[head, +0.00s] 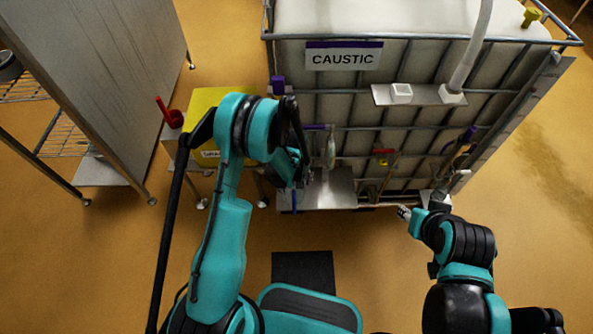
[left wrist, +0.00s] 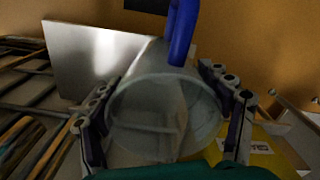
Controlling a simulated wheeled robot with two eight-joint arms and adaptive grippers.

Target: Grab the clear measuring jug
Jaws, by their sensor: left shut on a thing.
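The clear measuring jug (left wrist: 150,125) shows in the left wrist view as a round, see-through vessel between the two fingers of my left gripper (left wrist: 165,112). The fingers are shut on it, one on each side. In the head view my left gripper (head: 303,170) is in front of the caustic tank, just above the left end of a steel shelf; the arm hides much of the grasp there. My right gripper (head: 405,212) is low in front of the tank's right side, away from the jug. Its fingers are too small to judge.
The caged tank labelled CAUSTIC (head: 344,57) fills the back. The steel shelf (head: 335,192) juts from its front. A blue upright piece (left wrist: 181,35) rises close beyond the jug.

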